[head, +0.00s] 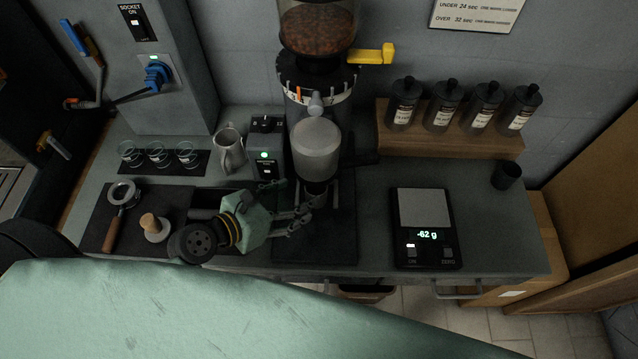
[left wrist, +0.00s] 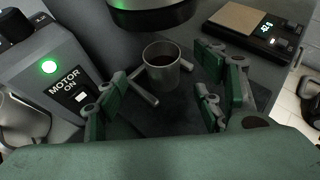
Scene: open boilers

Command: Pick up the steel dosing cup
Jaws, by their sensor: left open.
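The steel dosing cup (left wrist: 161,68) stands upright beneath the dark round underside of the grinder (head: 317,148), between two metal prongs. Its inside looks dark; I cannot tell whether that is coffee. In the head view the cup is largely hidden by the grinder and my gripper. My left gripper (head: 298,214) reaches in from the left at the grinder's base. In the left wrist view its fingers (left wrist: 163,92) are open, one set left of the cup and one right, with visible gaps to the cup. My right gripper is not in view.
A switch box marked "MOTOR ON" (left wrist: 62,80) stands close left of the fingers. A scale (head: 424,228) reading -62 g is to the right, with a dark cup (head: 506,175) beyond. A jug (head: 230,148), glasses (head: 158,153) and a tamper (head: 154,227) are left. Counter between grinder and scale is clear.

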